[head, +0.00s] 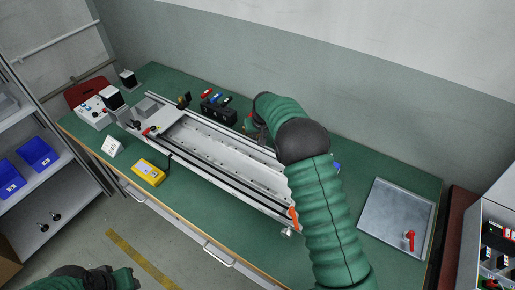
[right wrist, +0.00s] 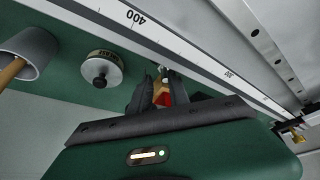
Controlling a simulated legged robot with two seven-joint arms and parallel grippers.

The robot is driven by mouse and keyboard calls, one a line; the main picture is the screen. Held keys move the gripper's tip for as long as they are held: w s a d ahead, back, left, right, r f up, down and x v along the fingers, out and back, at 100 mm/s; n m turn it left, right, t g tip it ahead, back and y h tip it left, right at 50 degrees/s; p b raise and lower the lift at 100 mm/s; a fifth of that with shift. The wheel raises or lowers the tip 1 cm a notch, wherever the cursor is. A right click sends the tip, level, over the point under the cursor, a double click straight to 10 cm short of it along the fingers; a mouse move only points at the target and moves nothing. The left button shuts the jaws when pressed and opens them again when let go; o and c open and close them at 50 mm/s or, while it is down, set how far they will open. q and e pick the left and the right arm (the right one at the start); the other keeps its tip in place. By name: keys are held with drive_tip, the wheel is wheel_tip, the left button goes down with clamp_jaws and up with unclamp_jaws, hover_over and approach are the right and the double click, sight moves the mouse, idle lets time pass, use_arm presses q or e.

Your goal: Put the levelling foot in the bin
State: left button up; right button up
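I cannot pick out the levelling foot with certainty. Two small dark pieces with light stems, one of them here (head: 42,227), stand on the lower left shelf and may be such feet. A blue bin (head: 38,153) and another blue bin (head: 10,178) sit on the shelf above. My right gripper (right wrist: 157,82) is low over the bench behind the long rail; my arm hides it in the head view. A red and tan piece (right wrist: 164,97) with a bright metal bit shows between its fingers; whether they grip it is unclear. My left gripper is out of view; only its arm shows at bottom left.
The gantry rail (head: 215,160) runs across the green bench. A grease tin (right wrist: 101,70) and a grey cup with a wooden handle (right wrist: 28,50) stand near my right gripper. A yellow meter (head: 150,172) lies in front; a metal plate (head: 396,218) lies at right.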

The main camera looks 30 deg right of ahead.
drive_tip(key=x, duration=0.3)
drive_tip(key=shift+a+f, duration=0.1)
drive_tip(key=shift+a, duration=0.1)
drive_tip(key=shift+w+a+f, duration=0.15)
drive_tip(key=shift+f, duration=0.05)
drive_tip(key=shift+a+r, duration=0.1)
drive_tip(key=shift+a, duration=0.05)
drive_tip(key=shift+r, duration=0.1)
drive_tip(key=shift+c, duration=1.2)
clamp_jaws()
drive_tip(key=shift+d, duration=0.25)
drive_tip(key=shift+a, duration=0.15)
